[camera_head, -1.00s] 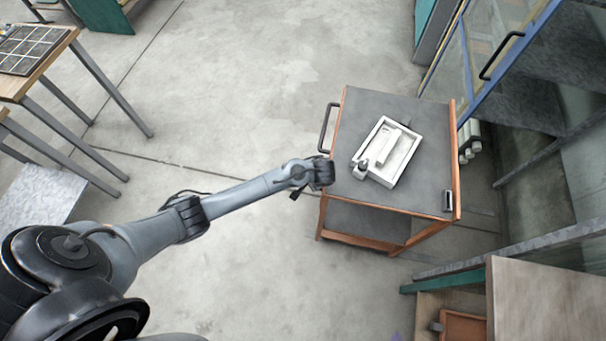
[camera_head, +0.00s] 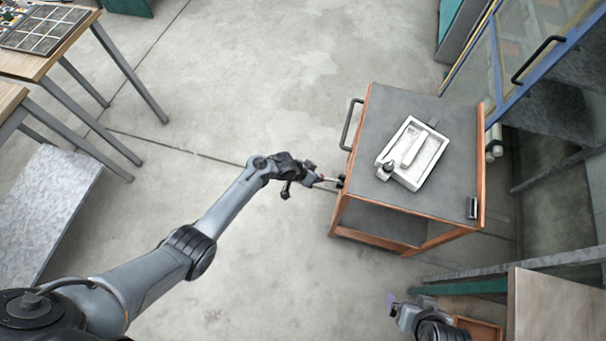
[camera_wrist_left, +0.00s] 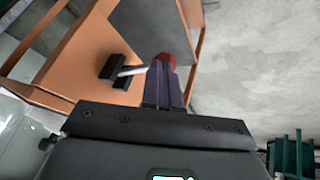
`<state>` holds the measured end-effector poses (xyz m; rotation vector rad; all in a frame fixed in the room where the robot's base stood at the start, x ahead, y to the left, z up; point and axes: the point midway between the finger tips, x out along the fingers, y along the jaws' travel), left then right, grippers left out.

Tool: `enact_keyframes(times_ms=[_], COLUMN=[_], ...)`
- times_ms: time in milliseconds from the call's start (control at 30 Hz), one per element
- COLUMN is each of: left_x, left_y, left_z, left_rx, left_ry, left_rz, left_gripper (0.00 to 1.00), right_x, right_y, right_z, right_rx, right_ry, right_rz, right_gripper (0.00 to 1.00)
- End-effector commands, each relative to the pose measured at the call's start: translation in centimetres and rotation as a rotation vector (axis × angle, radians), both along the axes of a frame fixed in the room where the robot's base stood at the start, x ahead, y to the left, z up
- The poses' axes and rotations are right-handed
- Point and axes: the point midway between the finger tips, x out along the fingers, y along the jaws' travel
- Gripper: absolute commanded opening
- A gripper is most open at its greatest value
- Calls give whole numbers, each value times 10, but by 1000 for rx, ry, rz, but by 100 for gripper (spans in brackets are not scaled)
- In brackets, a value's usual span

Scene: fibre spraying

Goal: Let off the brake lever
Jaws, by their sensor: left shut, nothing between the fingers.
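The brake lever (camera_head: 331,180) is a thin light rod on a black mount at the left side of the orange-framed cart (camera_head: 388,213). In the left wrist view the lever (camera_wrist_left: 131,71) runs from its black block to a red knob (camera_wrist_left: 167,59). My left gripper (camera_head: 318,178) is beside the lever's outer end. In the wrist view its dark fingers (camera_wrist_left: 164,78) are together, empty, and overlap the knob; I cannot tell whether they touch it. My right gripper (camera_head: 391,302) shows small at the bottom right, away from the cart; its jaw state is unclear.
The cart has a grey top and a black handle (camera_head: 348,124). A white tray (camera_head: 436,165) with a small bottle (camera_head: 385,171) lies on top. Tables stand at the left, a wooden-topped bench (camera_head: 555,305) at the lower right.

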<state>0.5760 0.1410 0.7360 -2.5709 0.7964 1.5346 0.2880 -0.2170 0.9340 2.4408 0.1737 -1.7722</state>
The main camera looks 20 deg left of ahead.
Motion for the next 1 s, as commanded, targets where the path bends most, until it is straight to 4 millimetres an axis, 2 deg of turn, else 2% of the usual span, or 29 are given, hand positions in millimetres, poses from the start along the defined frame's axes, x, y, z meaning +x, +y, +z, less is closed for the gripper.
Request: enact_keyframes(times_ms=[100,333,1000], left_x=[1,2,1], left_y=[-2,-2,-3], left_z=[-14,-25,-33], left_rx=[-97,-247,-237], left_ry=[-11,-31,-31], left_rz=[-5,-8,-10], left_gripper=[0,0,0], right_x=[0,0,-1], right_y=[0,0,-2], right_z=[-14,-26,-35], right_rx=[0,0,-9], right_ry=[1,2,3], right_rz=[0,0,6], right_gripper=[95,95,95])
